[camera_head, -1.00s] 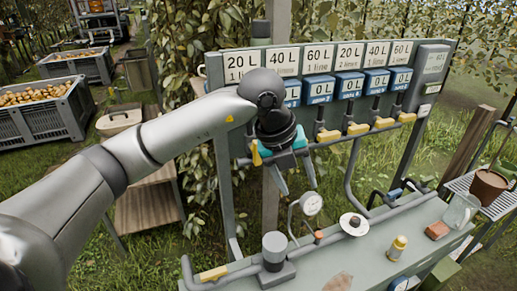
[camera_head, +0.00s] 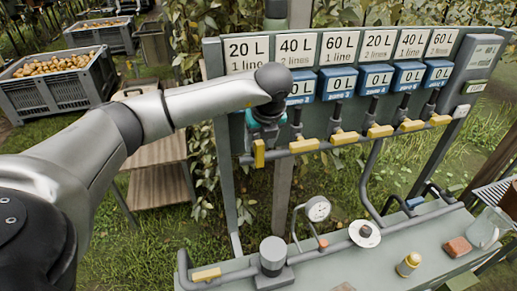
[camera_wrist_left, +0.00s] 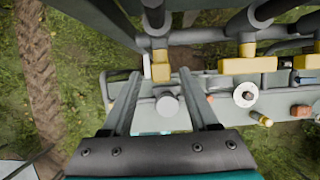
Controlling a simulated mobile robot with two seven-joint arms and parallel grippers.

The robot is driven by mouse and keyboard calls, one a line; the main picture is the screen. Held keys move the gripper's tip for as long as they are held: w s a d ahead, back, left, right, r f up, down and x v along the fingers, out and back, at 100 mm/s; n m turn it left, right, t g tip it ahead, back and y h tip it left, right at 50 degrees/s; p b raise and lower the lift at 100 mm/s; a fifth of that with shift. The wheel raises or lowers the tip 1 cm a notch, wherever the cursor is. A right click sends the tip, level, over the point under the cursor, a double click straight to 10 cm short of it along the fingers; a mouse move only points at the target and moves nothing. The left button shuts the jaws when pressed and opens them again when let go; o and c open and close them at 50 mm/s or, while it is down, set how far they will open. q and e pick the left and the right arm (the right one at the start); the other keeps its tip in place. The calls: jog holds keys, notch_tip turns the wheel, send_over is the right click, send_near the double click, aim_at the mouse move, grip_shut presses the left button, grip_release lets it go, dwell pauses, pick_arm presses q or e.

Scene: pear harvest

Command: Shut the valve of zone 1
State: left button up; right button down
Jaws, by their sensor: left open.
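A row of yellow valve handles runs along the grey pipe under the sign board. The leftmost yellow handle (camera_head: 258,153) stands across the pipe, while the others, such as the second handle (camera_head: 304,145), lie along it. The arm hides the leftmost blue counter, so I cannot read its zone name. My left gripper (camera_head: 263,132) is at the leftmost valve, its fingers mostly hidden in the head view. In the left wrist view the open left gripper (camera_wrist_left: 160,76) points at a yellow handle (camera_wrist_left: 160,66), which shows between its fingertips; contact cannot be told. My right gripper is not in view.
Below the pipe is a bench with a gauge (camera_head: 318,208), a grey cylinder (camera_head: 273,251), a white disc (camera_head: 364,233), a yellow-capped jar (camera_head: 408,264) and a brick (camera_head: 457,247). A pear crate (camera_head: 57,95) stands on the left.

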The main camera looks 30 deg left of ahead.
aim_at(259, 152)
pick_arm(q)
jog(key=x, duration=0.4)
jog(key=shift+w+f+p, duration=0.1)
jog(key=shift+f+p, duration=0.1)
jog(key=shift+p, duration=0.1)
jog(key=shift+w+a+f, duration=0.1)
jog(key=shift+a+f, duration=0.1)
jog(key=shift+f, duration=0.35)
jog(key=shift+w+f, duration=0.1)
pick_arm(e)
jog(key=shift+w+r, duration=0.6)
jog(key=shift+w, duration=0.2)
pick_arm(q)
grip_shut()
